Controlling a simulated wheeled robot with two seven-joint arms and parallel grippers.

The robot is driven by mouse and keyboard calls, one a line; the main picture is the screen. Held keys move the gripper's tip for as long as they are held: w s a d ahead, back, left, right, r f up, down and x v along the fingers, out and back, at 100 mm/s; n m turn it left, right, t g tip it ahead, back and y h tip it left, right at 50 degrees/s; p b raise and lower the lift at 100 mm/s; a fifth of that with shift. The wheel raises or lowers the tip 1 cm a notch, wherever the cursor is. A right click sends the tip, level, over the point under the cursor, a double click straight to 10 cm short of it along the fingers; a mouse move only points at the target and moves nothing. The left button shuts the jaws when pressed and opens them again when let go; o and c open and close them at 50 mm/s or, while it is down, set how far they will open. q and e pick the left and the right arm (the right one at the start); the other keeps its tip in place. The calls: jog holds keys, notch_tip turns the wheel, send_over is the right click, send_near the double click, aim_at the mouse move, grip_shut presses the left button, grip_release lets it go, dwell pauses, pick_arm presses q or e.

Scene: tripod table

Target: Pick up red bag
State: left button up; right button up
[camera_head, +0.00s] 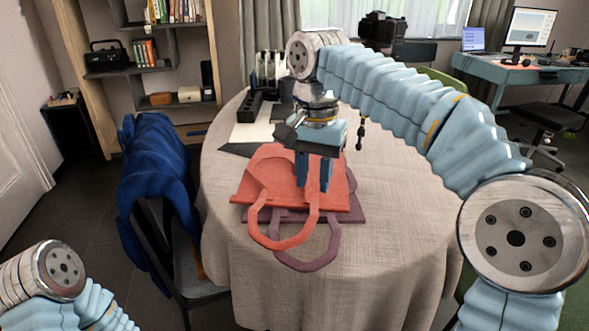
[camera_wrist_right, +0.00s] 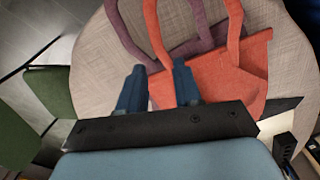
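The red bag (camera_head: 268,172) lies flat on the round table, its handle loop hanging toward the table's near edge. A purple bag (camera_head: 345,207) lies partly under it, with its own handle loop beside the red one. My right gripper (camera_head: 313,188) points down over the right part of the red bag. In the right wrist view its two blue fingers (camera_wrist_right: 160,75) are apart, with part of the red bag (camera_wrist_right: 238,62) showing between and beyond them. I cannot tell whether the fingertips touch the bag. My left gripper is out of view.
The table (camera_head: 400,215) has a pale cloth and clear room at front right. Dark holders and boxes (camera_head: 247,106) stand at its back left. A chair with a blue jacket (camera_head: 152,180) stands close on the left.

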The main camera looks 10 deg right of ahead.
aim_at(312, 218)
notch_tip(312, 218, down, 5)
jog(key=shift+f+b, duration=0.1)
jog(key=shift+b, duration=0.3)
jog(key=f, duration=0.5)
jog(key=shift+s+b, duration=0.35)
jog(key=c, duration=0.6)
grip_shut()
